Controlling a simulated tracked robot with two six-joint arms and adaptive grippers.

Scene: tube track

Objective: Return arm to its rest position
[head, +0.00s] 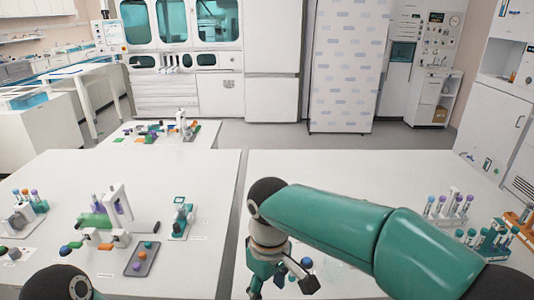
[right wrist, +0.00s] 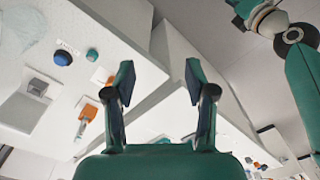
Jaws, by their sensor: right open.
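My right arm, green with dark joints, reaches in from the right in the head view. Its gripper (head: 281,284) points down over the front of the right table, just right of the gap between the tables. In the right wrist view its two fingers (right wrist: 159,78) stand wide apart with nothing between them. A small blue-topped item (head: 307,262) shows beside the gripper; I cannot tell whether they touch. My left arm shows only as a dark joint at the bottom left of the head view. An arm part at the right wrist view's top right leaves its jaws unclear.
A rack of capped tubes (head: 447,212) and a green tube rack (head: 492,240) stand on the right table (head: 350,172). The left table (head: 215,185) holds a grey tray (head: 142,259) and several small devices. The right table's back is clear.

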